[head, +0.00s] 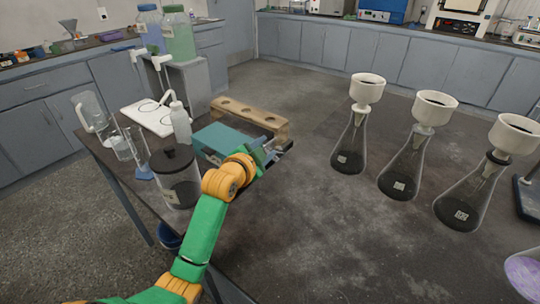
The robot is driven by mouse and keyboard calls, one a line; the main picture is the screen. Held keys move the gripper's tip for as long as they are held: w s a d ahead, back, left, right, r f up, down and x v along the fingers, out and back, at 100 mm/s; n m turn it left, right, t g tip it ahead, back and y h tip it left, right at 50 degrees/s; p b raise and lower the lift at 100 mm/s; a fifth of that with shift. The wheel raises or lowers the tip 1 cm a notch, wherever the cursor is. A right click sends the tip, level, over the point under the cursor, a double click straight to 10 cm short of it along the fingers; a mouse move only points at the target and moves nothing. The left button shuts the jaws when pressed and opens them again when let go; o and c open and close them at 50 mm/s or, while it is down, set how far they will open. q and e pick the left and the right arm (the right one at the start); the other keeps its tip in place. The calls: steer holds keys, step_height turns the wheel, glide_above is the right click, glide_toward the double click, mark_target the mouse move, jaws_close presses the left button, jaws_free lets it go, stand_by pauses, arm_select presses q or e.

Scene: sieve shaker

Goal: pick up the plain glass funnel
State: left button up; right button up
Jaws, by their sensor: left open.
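I cannot make out a plain glass funnel clearly on the near table. A small grey funnel-like shape (69,26) stands on the far left counter, too small to tell its material. My left gripper (271,153) is open at the right end of the near table (112,160), beside the teal box (212,141) and in front of the wooden rack with holes (246,111). My own wrist hides part of the area around its fingers. My right gripper is not in view.
Several vessels crowd the table's left side, including a dark-lidded jar (177,178), a wash bottle (181,125) and a glass pitcher (91,115). To the right stand three conical flasks with white funnels (366,90). A bare dark surface lies between.

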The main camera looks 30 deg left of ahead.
mark_target(276, 139)
arm_select(q)
steer(key=x, duration=0.6)
steer(key=shift+w, duration=0.1)
jaws_close()
